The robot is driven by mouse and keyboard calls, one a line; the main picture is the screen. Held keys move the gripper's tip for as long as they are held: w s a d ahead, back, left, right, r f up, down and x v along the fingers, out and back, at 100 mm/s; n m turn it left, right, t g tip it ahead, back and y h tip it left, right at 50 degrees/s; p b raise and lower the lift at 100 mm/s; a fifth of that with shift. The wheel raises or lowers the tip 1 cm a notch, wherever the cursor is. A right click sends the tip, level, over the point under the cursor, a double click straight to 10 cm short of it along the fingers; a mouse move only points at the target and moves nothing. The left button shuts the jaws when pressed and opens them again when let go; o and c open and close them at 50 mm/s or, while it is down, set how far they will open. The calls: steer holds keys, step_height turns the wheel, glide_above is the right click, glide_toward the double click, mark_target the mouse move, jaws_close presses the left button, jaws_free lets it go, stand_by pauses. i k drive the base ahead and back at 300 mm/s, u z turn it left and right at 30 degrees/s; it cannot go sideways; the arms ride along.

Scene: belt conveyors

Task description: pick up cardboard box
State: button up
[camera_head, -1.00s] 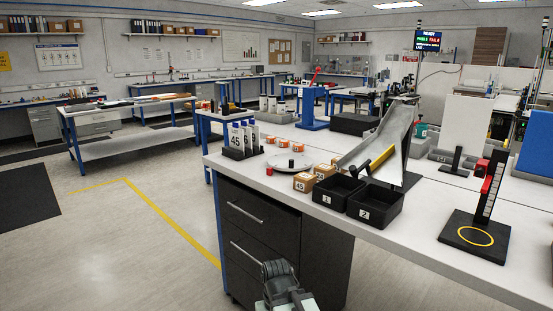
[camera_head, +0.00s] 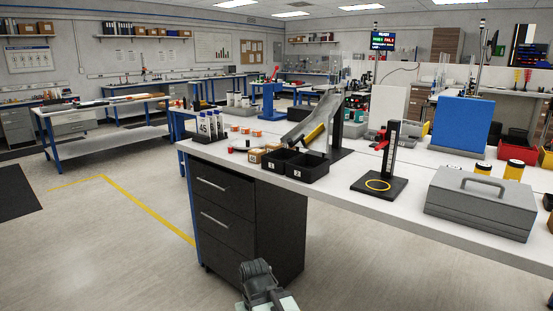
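Two small cardboard boxes sit on the white workbench, just left of the black bins. The nearer box (camera_head: 255,156) is partly beside the bin's left edge, and the other box (camera_head: 272,147) is just behind it. Small orange-brown boxes (camera_head: 246,130) lie farther back on the same bench. My gripper (camera_head: 257,268) is low at the bottom of the view, in front of the dark drawer cabinet, below the benchtop and well apart from the boxes. Nothing shows in it; its fingers are too small and dark to tell their opening.
Black bins (camera_head: 305,168) and a metal chute (camera_head: 316,118) stand beside the boxes. A black stand with a yellow ring (camera_head: 378,185) and a grey toolbox (camera_head: 482,203) are to the right. Open floor lies left.

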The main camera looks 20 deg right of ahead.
mark_target(254, 154)
steer(key=u, duration=2.45)
steer(key=i, duration=1.3)
steer(key=z, duration=3.55)
steer(key=i, duration=1.05)
steer(key=u, duration=0.05)
